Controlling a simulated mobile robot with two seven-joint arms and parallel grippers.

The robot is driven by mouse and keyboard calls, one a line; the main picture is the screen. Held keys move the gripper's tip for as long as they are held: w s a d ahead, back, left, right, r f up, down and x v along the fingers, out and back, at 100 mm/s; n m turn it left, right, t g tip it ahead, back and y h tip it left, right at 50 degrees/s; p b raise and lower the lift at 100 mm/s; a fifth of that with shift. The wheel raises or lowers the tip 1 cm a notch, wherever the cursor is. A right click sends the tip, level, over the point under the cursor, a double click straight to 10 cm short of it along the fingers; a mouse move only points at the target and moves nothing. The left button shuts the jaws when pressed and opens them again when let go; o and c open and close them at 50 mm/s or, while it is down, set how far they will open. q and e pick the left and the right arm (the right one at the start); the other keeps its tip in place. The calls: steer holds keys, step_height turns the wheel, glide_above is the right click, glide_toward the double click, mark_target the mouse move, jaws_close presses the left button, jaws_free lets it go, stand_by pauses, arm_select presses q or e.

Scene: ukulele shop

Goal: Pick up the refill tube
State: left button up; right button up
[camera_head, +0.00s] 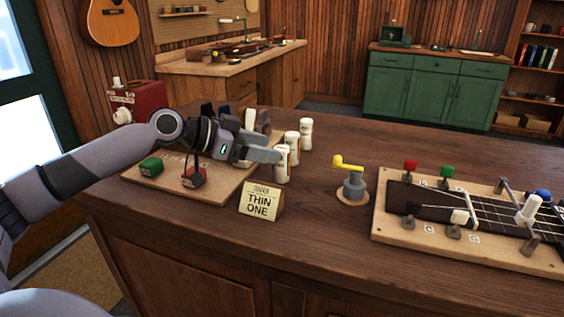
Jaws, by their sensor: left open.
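Three white labelled cylinders stand in a slanting row on the counter: a near one (282,166), a middle one (292,144) and a far one (306,133). They look like tubes, but I cannot read their labels or tell which is the refill tube. My left gripper (268,153) reaches in from the left over a wooden board (222,185). It is open, and its fingertips are just left of the near and middle cylinders. I cannot tell whether a finger touches them. The gripper hides part of the board. My right gripper is out of view.
A "THIN ONE" sign (260,203) stands in front of the cylinders. A grey post with a yellow lever (349,163) and a stringed neck fixture (470,240) stand to the right.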

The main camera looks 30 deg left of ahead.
mark_target(281, 148)
arm_select(q)
steer(key=p+x, duration=0.1)
steer(key=x, duration=0.3)
steer(key=shift+d, duration=0.1)
steer(key=shift+w+d+f+p, duration=0.2)
steer(key=shift+w+f+p, duration=0.05)
steer(key=shift+w+p, duration=0.05)
steer(key=c, duration=1.1)
